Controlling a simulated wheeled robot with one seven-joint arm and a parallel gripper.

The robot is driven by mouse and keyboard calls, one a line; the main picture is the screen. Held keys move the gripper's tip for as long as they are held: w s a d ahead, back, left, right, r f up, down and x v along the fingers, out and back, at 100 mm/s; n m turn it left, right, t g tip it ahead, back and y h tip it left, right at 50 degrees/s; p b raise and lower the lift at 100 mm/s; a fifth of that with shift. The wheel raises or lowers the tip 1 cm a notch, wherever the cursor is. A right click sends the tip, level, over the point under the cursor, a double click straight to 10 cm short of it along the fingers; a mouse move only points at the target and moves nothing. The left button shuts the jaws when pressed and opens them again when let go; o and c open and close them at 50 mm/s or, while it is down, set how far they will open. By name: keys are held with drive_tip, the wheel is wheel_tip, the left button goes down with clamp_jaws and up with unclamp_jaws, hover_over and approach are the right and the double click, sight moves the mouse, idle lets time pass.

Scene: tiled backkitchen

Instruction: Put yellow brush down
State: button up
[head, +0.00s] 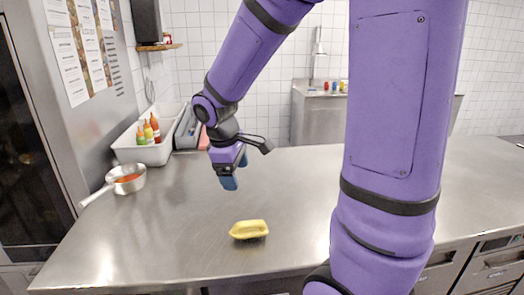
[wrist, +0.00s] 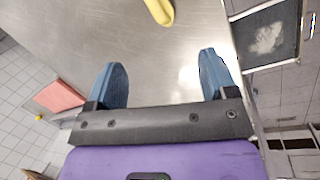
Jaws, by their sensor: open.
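The yellow brush (head: 249,230) lies on the steel counter (head: 180,215), near its front edge, in the head view. In the wrist view part of the brush (wrist: 160,10) shows at the top edge, beyond my fingertips; the rest is cut off. My gripper (head: 232,180) is above the counter, behind the brush and slightly to its left in the head view. In the wrist view its two blue fingers stand wide apart, and my gripper (wrist: 163,75) is open with nothing between them. The brush and the fingers are apart.
A saucepan (head: 127,180) with red contents stands at the counter's left. Behind it is a white bin (head: 145,152) with several bottles. A pink item (head: 203,139) lies near grey trays (head: 187,130). The counter around the brush is clear.

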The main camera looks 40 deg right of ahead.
drive_tip(key=s+a+r+m+t+y, duration=0.1)
drive_tip(key=s+a+r+m+t, duration=0.1)
drive_tip(key=s+r, duration=0.4)
drive_tip(key=s+a+r+m+t+y, duration=0.1)
drive_tip(key=s+a+r+m+t, duration=0.2)
drive_tip(key=s+r, duration=0.4)
drive_tip(key=s+m, duration=0.1)
drive_tip(key=s, duration=0.2)
drive_tip(key=shift+a+m+y, duration=0.15)
drive_tip(key=shift+m+y, duration=0.25)
idle(0.4)
